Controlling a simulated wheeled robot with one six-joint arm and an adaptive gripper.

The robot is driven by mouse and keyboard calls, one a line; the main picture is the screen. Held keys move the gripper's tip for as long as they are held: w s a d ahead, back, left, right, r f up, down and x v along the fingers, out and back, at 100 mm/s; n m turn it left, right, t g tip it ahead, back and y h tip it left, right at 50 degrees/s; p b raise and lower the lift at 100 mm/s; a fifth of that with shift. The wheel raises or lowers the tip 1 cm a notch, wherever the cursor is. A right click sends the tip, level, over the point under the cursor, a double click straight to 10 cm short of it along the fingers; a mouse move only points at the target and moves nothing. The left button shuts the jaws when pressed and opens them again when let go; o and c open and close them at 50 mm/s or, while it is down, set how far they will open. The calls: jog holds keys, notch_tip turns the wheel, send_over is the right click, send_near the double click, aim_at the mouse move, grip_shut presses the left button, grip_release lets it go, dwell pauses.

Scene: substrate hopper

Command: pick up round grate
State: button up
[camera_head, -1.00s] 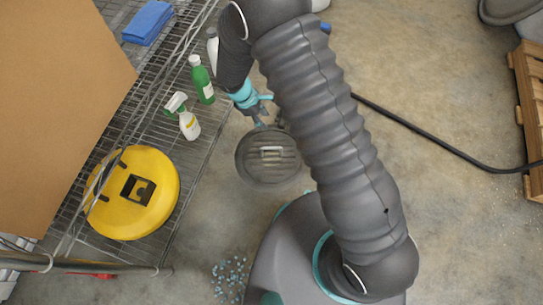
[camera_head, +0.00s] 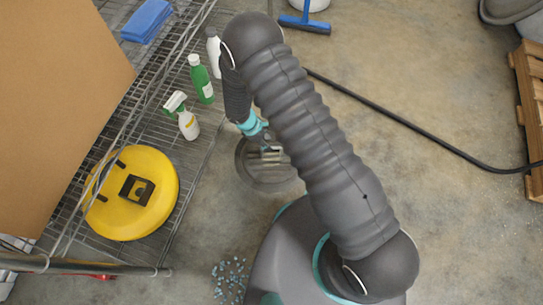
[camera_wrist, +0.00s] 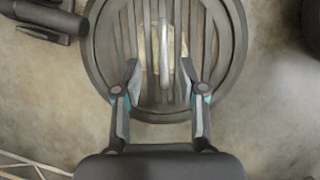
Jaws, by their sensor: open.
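The round grate (camera_head: 266,172) is a dark grey slatted disc with a raised light bar handle across its middle. In the head view it is beside the wire shelf, partly covered by my arm. In the wrist view the round grate (camera_wrist: 103,50) fills the upper middle, its handle (camera_wrist: 164,50) running up and down the picture. My gripper (camera_wrist: 164,80) is open, its two fingers on either side of the handle's lower end. I cannot tell how far above the handle the fingertips are. In the head view my gripper (camera_head: 266,148) shows over the grate.
The wire shelf (camera_head: 190,165) holds a yellow round lid (camera_head: 155,207), a spray bottle (camera_head: 188,124), a green bottle (camera_head: 202,80) and a white bottle (camera_head: 213,48). Blue pellets (camera_head: 230,277) lie on the floor. A black hose (camera_head: 420,138) crosses the floor at right.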

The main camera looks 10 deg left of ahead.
aim_at(276, 148)
jog(key=x, duration=0.5)
jog(key=shift+s+f, duration=0.1)
jog(key=shift+s, duration=0.15)
grip_shut()
